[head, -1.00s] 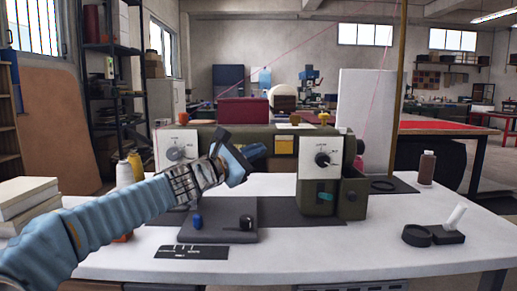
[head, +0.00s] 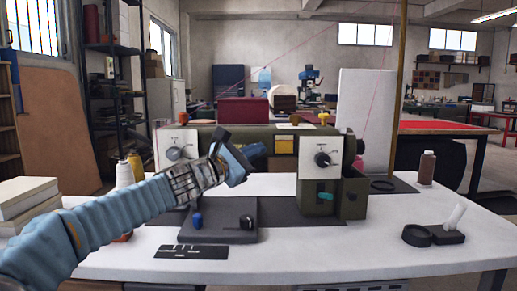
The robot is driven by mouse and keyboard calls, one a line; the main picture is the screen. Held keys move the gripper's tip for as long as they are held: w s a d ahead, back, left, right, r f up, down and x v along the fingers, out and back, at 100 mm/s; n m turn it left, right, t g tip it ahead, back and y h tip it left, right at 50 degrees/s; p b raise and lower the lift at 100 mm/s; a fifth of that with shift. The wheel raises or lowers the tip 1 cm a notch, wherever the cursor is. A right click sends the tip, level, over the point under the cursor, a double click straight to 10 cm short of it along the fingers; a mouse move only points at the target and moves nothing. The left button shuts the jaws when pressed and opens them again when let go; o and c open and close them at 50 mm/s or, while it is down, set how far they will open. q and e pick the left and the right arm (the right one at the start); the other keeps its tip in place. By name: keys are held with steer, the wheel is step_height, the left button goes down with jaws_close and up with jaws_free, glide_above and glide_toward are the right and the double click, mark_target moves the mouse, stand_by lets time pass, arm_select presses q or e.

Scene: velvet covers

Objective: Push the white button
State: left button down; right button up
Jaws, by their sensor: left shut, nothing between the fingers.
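No white button can be clearly made out. A green sewing machine (head: 231,133) stands on the white table (head: 400,240), with a left white panel (head: 163,140) and a right white panel (head: 312,165). Each panel carries a dial; the right one shows a black dial (head: 322,159). My left gripper (head: 250,157) is shut and empty, in front of the machine's middle, left of the right panel. It hides part of the machine body. Whether it touches the machine cannot be told. My right gripper is out of view.
A grey plate (head: 225,232) with a blue knob (head: 196,219) and a black knob (head: 246,221) lies below my gripper. A white stick (head: 456,216) on a black base and a brown spool (head: 426,168) stand at right.

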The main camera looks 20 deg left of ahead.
arm_select(q)
steer(key=shift+w, duration=0.1)
stand_by(0.4)
steer(key=shift+w+a, duration=0.15)
steer(key=shift+w, duration=0.35)
stand_by(0.4)
steer(key=shift+s, duration=0.6)
steer(key=shift+b, duration=0.3)
steer(key=s+d+b, duration=0.2)
steer(key=s, duration=0.3)
steer(key=shift+s, duration=0.4)
